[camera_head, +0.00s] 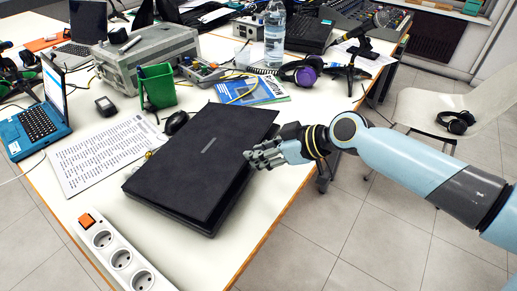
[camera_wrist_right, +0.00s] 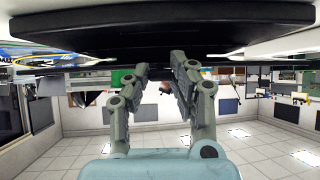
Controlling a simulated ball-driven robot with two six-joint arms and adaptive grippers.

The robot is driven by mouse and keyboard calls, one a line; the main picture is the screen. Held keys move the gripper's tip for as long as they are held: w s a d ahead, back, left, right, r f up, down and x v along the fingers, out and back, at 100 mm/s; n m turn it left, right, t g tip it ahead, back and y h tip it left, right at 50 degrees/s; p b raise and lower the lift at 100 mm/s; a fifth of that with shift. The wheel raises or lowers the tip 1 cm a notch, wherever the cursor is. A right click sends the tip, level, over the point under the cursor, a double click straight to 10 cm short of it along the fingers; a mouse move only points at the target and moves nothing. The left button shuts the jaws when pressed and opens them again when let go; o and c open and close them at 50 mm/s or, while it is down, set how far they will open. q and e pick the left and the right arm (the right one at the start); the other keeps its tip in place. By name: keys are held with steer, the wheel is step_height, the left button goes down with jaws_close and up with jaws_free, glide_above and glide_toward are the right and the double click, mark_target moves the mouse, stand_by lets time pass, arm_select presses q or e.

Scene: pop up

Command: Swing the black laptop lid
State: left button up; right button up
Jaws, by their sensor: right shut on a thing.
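The black laptop (camera_head: 205,160) lies on the white table, its lid nearly closed, with a narrow dark gap at the right edge. My right gripper (camera_head: 258,158) comes in from the right and is shut on the lid's right edge. In the wrist view, which is upside down, the laptop's dark edge (camera_wrist_right: 170,35) spans the top, and the fingers of the gripper (camera_wrist_right: 160,68) reach up to a thinner dark edge. The exact contact at the fingertips is hard to see. My left gripper is not in view.
A white power strip (camera_head: 120,258) lies in front. A printed sheet (camera_head: 98,152), a black mouse (camera_head: 176,122) and a green pen holder (camera_head: 158,86) are left and behind. A chair (camera_head: 425,110) is at right.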

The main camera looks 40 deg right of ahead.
steer(key=shift+w+a+r+p, duration=0.15)
steer(key=shift+w+r+p, duration=0.1)
steer(key=shift+r+p, duration=0.55)
steer(key=shift+w+a+r+p, duration=0.1)
steer(key=shift+w+r+p, duration=0.2)
steer(key=shift+r, duration=0.75)
steer(key=shift+s+r, duration=0.1)
steer(key=w+a+r+p, duration=0.1)
steer(key=w+r+p, duration=0.2)
steer(key=r+p, duration=0.2)
steer(key=shift+a+r, duration=0.35)
steer(key=shift+r, duration=0.4)
steer(key=shift+w+r, duration=0.15)
steer(key=shift+w, duration=0.05)
